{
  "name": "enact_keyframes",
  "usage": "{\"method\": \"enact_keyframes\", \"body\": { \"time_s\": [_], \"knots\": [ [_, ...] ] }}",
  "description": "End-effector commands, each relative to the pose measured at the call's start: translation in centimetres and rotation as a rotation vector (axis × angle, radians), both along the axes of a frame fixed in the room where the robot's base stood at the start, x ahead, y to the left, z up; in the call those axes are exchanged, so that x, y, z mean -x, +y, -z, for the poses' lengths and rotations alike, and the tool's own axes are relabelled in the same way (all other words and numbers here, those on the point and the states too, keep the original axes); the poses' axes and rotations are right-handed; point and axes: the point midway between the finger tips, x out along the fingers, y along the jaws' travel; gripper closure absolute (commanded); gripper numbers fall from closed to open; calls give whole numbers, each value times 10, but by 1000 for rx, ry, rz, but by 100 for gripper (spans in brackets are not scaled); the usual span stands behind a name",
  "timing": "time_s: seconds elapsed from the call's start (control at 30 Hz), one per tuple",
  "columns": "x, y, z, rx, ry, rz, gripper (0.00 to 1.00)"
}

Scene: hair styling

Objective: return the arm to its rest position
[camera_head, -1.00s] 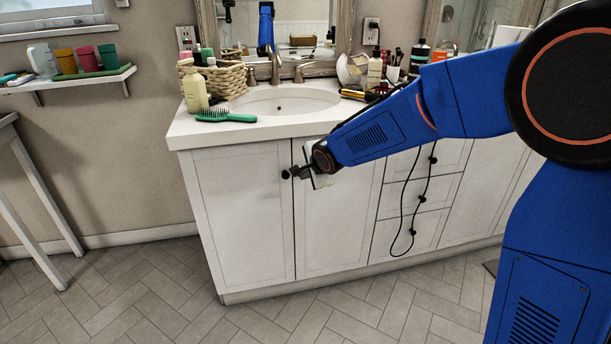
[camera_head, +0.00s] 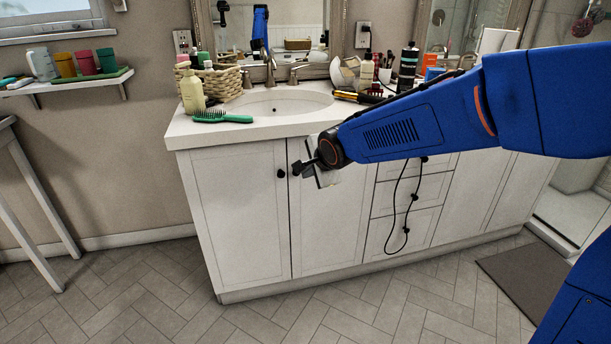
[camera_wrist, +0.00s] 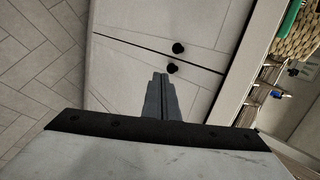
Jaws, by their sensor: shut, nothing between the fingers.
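My blue arm reaches in from the right in the head view, in front of the white vanity cabinet (camera_head: 240,225). My gripper (camera_head: 298,168) is at the arm's end, in front of the cabinet doors near their dark knobs. In the wrist view my gripper (camera_wrist: 161,78) shows its two fingers together and empty, pointing toward the cabinet doors. The door knobs (camera_wrist: 176,58) appear just past the fingertips. I cannot tell whether the fingertips touch a knob.
A green hairbrush (camera_head: 222,117) lies on the counter left of the sink (camera_head: 280,104). Bottles and a wicker basket (camera_head: 222,82) stand behind it. A black cord (camera_head: 393,215) hangs down the drawers under my arm. A wall shelf (camera_head: 75,82) is at left. Open tiled floor lies in front.

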Motion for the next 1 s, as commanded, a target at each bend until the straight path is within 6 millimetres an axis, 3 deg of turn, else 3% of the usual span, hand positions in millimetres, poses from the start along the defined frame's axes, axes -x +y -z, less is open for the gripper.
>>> {"method": "enact_keyframes", "body": {
  "time_s": [0.27,0.47,0.7,1.0],
  "knots": [
    [14,-13,-12,22,-5,-8,100],
    [46,-77,-23,179,-17,-72,100],
    [113,-164,-28,424,-2,-217,100],
    [214,-245,-19,676,47,-448,100]
  ]
}}
